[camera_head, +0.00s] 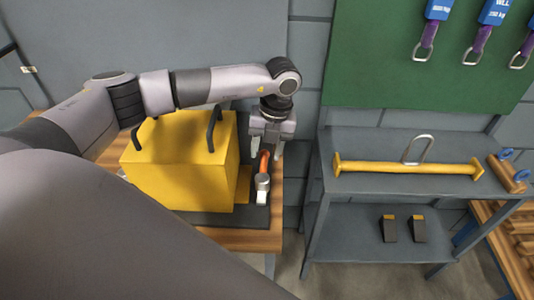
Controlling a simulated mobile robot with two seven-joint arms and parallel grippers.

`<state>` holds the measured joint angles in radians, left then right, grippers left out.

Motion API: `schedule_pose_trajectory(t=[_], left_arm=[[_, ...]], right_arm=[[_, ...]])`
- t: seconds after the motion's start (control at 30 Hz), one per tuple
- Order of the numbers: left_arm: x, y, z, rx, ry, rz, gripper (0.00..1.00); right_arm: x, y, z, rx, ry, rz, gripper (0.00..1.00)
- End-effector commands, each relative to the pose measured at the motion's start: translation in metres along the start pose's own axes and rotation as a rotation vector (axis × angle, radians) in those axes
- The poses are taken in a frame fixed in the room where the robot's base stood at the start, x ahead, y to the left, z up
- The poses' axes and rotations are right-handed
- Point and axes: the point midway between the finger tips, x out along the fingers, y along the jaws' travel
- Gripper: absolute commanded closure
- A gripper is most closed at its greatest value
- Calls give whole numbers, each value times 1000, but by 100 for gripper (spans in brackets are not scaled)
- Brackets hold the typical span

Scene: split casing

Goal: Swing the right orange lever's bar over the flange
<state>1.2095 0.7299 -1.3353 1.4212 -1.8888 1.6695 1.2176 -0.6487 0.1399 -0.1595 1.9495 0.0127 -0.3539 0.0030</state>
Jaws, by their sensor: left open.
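The yellow casing (180,165) is a block with dark handles on top, standing on a dark mat (226,221) on a wooden table. A yellow flange (243,185) juts from its right side. The orange lever (264,162) is right of the flange, with a grey round part (262,182) and a pale end (261,197) toward me. My left gripper (266,152) points down over the lever's far end, with open fingers to either side of it. I cannot tell whether they touch it. My right gripper is out of view. The casing's left side is partly hidden by my arm.
A grey shelf unit (352,145) stands right of the table, across a gap. It holds a yellow bar (405,168) with a metal shackle, and small dark blocks lower down. Slings hang on a green board (400,50).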

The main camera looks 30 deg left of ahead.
Motion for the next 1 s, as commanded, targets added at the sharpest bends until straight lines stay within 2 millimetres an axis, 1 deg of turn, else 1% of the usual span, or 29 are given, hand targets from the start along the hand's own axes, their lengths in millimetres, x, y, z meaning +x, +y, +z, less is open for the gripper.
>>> schedule_pose_trajectory(t=[0.1, 0.2, 0.3, 0.53, 0.57, 0.6, 0.67, 0.7, 1.0], left_arm=[[16, 0, -1, 1, 3, 0, 54], [25, 0, 0, 1, 1, -1, 54], [29, -1, -1, 2, 1, -2, 54], [30, -1, -1, 2, 1, -3, 54], [30, -1, -1, 3, 1, -3, 64], [30, -1, -1, 3, 1, -3, 77], [30, -1, -1, 3, 1, -3, 97], [30, -1, -1, 3, 1, -3, 100], [30, -4, 2, 15, -1, -4, 100]], right_arm=[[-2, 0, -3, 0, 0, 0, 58], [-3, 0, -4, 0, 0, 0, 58], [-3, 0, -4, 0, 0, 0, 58], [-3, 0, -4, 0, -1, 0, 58], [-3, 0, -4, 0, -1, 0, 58], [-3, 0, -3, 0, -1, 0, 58], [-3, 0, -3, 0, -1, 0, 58], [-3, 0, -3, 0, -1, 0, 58], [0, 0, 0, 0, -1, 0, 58]])
